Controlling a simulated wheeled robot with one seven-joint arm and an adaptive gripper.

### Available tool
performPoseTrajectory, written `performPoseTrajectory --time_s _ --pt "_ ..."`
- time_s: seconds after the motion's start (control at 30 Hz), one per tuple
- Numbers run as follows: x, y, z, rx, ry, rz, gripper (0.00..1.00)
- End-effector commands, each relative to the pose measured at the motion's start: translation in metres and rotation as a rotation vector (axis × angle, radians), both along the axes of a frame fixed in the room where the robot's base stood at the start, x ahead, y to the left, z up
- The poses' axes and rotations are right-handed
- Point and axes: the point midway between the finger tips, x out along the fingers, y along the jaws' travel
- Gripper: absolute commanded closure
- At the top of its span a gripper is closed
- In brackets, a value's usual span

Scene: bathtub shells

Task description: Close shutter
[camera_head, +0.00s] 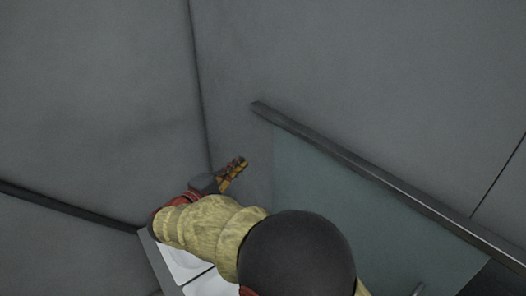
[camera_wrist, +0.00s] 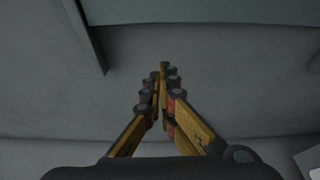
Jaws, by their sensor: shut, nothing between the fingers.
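The shutter is a greenish translucent glass panel (camera_head: 325,195) with a dark metal rail (camera_head: 365,168) along its top, on the right of the head view. Part of the panel is hidden behind my arm.
Grey walls (camera_head: 100,90) surround the area, with a vertical seam above my gripper. A dark horizontal strip (camera_head: 65,207) runs along the left wall. White panels (camera_head: 185,265) lie under my arm at the bottom. A small metal handle (camera_head: 418,290) shows at the bottom right.

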Motion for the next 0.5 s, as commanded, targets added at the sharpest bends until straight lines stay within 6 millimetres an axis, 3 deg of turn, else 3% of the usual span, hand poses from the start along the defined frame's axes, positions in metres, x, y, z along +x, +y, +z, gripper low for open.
performPoseTrajectory --time_s 0.23,0.5 --pt "0.016 -0.015 -0.001 0.018 -0.011 -0.007 1.0" --pt "0.057 -0.046 -0.002 0.018 -0.009 -0.008 1.0"
